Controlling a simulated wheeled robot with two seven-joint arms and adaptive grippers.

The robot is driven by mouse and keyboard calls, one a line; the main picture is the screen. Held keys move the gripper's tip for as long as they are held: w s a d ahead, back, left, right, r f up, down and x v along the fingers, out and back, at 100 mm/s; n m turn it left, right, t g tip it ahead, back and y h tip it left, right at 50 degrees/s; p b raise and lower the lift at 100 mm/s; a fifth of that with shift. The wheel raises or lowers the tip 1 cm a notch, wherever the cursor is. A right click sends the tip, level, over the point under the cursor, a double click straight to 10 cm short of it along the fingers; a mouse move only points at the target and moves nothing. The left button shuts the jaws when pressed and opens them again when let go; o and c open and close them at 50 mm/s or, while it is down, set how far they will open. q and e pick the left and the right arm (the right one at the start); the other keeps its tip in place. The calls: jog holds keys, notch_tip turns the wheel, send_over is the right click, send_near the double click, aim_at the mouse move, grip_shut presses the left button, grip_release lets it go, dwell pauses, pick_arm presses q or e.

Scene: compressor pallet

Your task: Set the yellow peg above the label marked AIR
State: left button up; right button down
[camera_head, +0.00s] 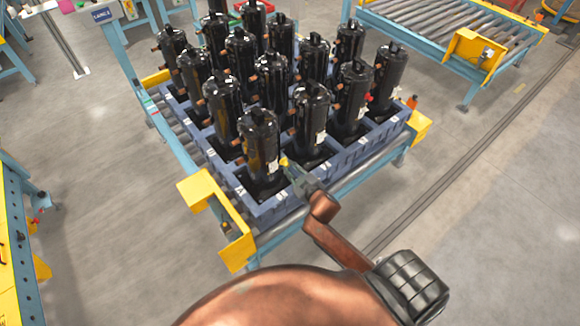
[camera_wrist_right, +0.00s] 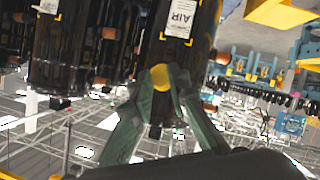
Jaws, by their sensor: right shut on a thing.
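The yellow peg (camera_head: 284,162) is small and sits between the fingertips of my right gripper (camera_head: 287,167), which is shut on it. In the right wrist view the peg (camera_wrist_right: 160,77) shows as a yellow round end between the two green-grey fingers of the gripper (camera_wrist_right: 158,84). It is in front of a black compressor (camera_head: 259,143) at the front of the pallet. The white label marked AIR (camera_wrist_right: 181,18) is on that compressor, with the peg lower in the wrist picture. I cannot tell whether the peg touches the compressor. My left gripper is not in view.
Several black compressors stand close together in a blue pallet (camera_head: 275,210) on a roller conveyor. Yellow guards (camera_head: 236,250) stand at its corners. Another roller conveyor (camera_head: 440,30) is at the back right. A blue and yellow rack (camera_head: 22,250) is at left. The floor between is clear.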

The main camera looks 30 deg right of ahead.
aim_at(282, 161)
jog(key=shift+a, duration=0.1)
jog(key=shift+r+p, duration=0.1)
jog(key=shift+p, duration=0.35)
jog(key=shift+w+a, duration=0.1)
jog(key=shift+w, duration=0.6)
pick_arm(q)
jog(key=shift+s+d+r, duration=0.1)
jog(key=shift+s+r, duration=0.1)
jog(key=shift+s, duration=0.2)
pick_arm(e)
jog(key=shift+w+a, duration=0.2)
jog(key=shift+w, duration=1.85)
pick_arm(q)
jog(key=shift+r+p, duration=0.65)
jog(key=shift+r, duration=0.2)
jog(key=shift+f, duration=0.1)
pick_arm(e)
jog(key=shift+w, duration=0.7)
